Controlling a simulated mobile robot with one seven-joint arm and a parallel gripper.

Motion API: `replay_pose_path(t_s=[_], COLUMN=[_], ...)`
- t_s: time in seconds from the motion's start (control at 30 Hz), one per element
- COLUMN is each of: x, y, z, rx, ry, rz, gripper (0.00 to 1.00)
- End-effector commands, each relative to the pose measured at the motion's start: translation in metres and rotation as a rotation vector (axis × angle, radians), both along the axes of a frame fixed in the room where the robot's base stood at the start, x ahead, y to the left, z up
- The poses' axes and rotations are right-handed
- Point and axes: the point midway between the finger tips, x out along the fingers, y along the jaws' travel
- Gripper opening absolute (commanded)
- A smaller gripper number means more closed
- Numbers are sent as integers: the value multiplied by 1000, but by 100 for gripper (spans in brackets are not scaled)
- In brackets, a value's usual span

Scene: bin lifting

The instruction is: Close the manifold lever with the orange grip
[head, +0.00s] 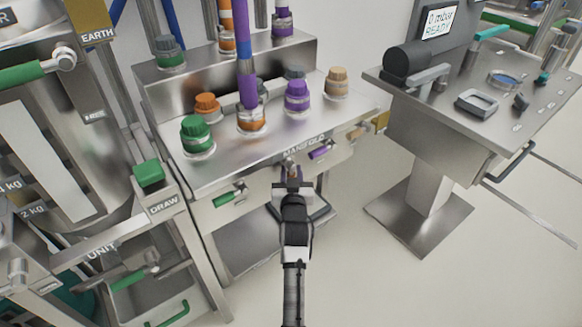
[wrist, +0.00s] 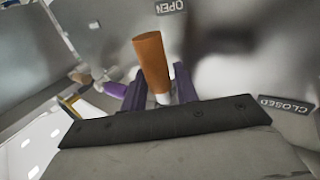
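The lever's orange grip (wrist: 152,62) stands out in the middle of the wrist view, with a pale collar at its lower end. Its far end points up toward the OPEN label (wrist: 170,6); the CLOSED label (wrist: 285,104) is off to the right. The two purple fingers of my gripper (wrist: 160,88) are on either side of the grip. Whether both press on it I cannot tell. In the head view my gripper (head: 292,182) is at the front of the manifold bench (head: 235,178), below the MANIFOLD label, and mostly hides the orange lever.
A green-grip lever (head: 229,198) is left of my gripper and a purple-grip lever (head: 320,152) is to its right, both on the bench front. Capped bottles stand on the bench top. A pedestal console (head: 440,130) stands to the right, with clear floor between.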

Motion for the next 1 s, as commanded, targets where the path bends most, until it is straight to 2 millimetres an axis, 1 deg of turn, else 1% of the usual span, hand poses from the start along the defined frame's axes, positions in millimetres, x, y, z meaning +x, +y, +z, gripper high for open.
replay_pose_path(t_s=[0.23,0.47,0.77,0.87,1.0], x=[0,0,1,5,15], y=[0,0,0,0,1], z=[0,0,1,2,3], rx=[0,0,3,12,40], ry=[0,0,2,9,31], rz=[0,0,0,0,1], gripper=[30,0,0,0,0])
